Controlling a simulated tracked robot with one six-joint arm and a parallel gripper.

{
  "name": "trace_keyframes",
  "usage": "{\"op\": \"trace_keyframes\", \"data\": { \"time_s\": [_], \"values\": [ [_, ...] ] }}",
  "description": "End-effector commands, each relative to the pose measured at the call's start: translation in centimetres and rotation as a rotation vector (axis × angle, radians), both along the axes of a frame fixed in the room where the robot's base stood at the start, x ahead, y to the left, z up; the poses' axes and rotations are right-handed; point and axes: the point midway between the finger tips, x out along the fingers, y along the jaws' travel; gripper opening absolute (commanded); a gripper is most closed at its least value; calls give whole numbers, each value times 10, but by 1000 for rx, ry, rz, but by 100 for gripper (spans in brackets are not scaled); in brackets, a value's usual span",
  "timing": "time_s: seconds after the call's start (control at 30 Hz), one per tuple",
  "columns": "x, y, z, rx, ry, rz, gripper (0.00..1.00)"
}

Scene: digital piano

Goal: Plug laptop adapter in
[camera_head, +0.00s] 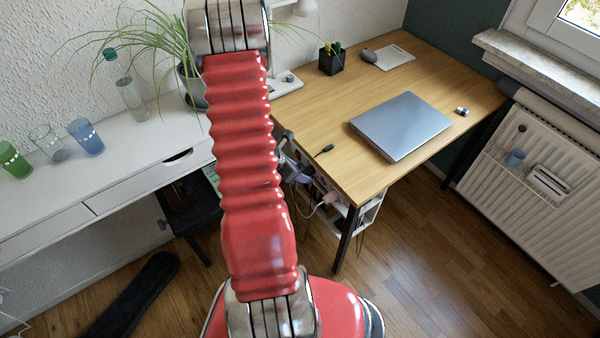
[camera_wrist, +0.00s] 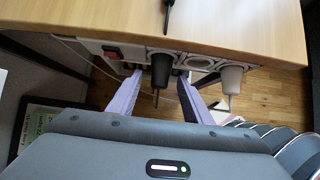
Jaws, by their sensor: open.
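A closed grey laptop (camera_head: 400,125) lies on the wooden desk (camera_head: 320,112). A small black connector (camera_head: 325,149) lies near the desk's front edge; its end also shows in the wrist view (camera_wrist: 169,14). A power strip (camera_wrist: 90,45) with a red switch (camera_wrist: 112,52) runs under that edge. A black plug (camera_wrist: 160,72) and a grey-white plug (camera_wrist: 231,78) are at its sockets, and an empty-looking round socket (camera_wrist: 199,63) shows between them. My gripper (camera_wrist: 159,80) is open, its two lilac fingers on either side of the black plug. I cannot tell whether they touch it.
The desk leg (camera_head: 347,238) and a white shelf with cables stand beside my gripper. A white sideboard (camera_head: 120,160) with glasses, a bottle and a plant is at left. A radiator (camera_head: 530,190) is at right.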

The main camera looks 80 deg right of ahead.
Motion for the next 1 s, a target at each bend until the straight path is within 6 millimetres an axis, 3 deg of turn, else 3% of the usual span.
{"op": "trace_keyframes", "data": {
  "time_s": [1.0],
  "values": [
    [17, 19, 37, -1, 0, 1, 45]
  ]
}}
